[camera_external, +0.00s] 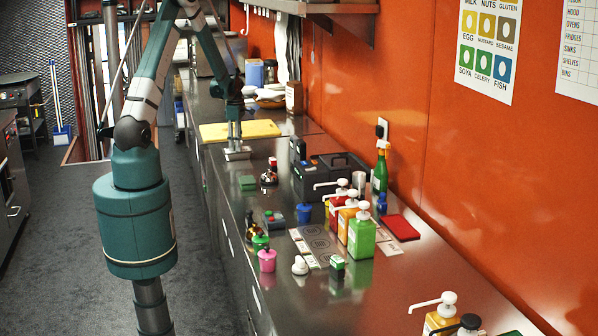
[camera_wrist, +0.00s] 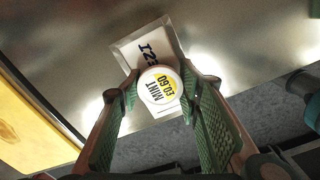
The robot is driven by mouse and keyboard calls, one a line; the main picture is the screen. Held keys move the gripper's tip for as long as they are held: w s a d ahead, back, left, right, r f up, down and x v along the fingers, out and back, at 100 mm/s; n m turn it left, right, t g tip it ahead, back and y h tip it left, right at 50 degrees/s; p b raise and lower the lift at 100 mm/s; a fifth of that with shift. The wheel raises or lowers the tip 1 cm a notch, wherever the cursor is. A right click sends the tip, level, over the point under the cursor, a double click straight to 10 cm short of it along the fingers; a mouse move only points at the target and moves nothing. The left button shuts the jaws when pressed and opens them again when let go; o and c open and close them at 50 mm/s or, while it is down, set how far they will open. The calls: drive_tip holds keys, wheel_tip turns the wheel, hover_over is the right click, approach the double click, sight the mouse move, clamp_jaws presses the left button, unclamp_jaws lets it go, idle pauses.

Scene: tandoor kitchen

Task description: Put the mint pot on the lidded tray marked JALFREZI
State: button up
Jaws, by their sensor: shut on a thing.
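The mint pot (camera_wrist: 160,88) is small and round, with a white and yellow lid printed MINT and a price. In the wrist view it sits between the two green fingers of my gripper (camera_wrist: 158,92), which is shut on it. Behind it in that view is a pale lidded tray (camera_wrist: 131,50) with dark letters; the pot covers part of the word, and the last letters look like ZI. In the external view my gripper (camera_external: 234,137) points down right over the tray (camera_external: 238,155). I cannot tell whether the pot touches the lid.
A yellow board (camera_external: 240,130) lies beside the tray; its edge also shows in the wrist view (camera_wrist: 35,120). A dark caddy (camera_external: 330,175), a bell (camera_external: 269,178) and several pump bottles (camera_external: 361,235) stand farther along the steel counter. The floor is left of the counter edge.

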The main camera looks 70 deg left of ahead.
drive_tip(key=o, duration=0.9)
drive_tip(key=shift+r, duration=0.1)
drive_tip(key=shift+r, duration=6)
